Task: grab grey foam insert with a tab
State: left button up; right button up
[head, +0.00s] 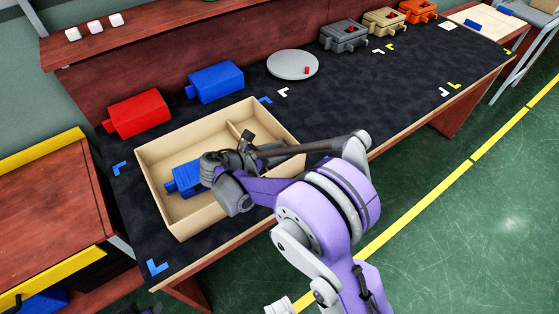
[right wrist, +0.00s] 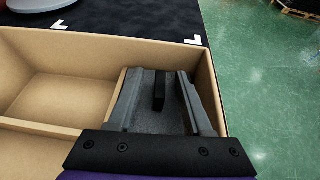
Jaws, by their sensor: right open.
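The grey foam insert (right wrist: 150,122) lies in a narrow compartment of the cardboard box (head: 220,222), seen in the right wrist view. Its dark upright tab (right wrist: 158,92) stands near the middle. My right gripper (right wrist: 160,82) is open, with one grey finger on each side of the tab and gaps between. I cannot tell whether the fingertips touch the foam. My left gripper is not in view.
A blue part (head: 183,178) lies in the box's large compartment. Thin cardboard walls (right wrist: 122,92) stand close around the right gripper. Red (head: 139,112) and blue housings (head: 216,82) and a grey disc (head: 293,65) sit behind the box. The dark mat to the right is mostly clear.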

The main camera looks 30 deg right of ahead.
grip_shut()
dwell(0.3)
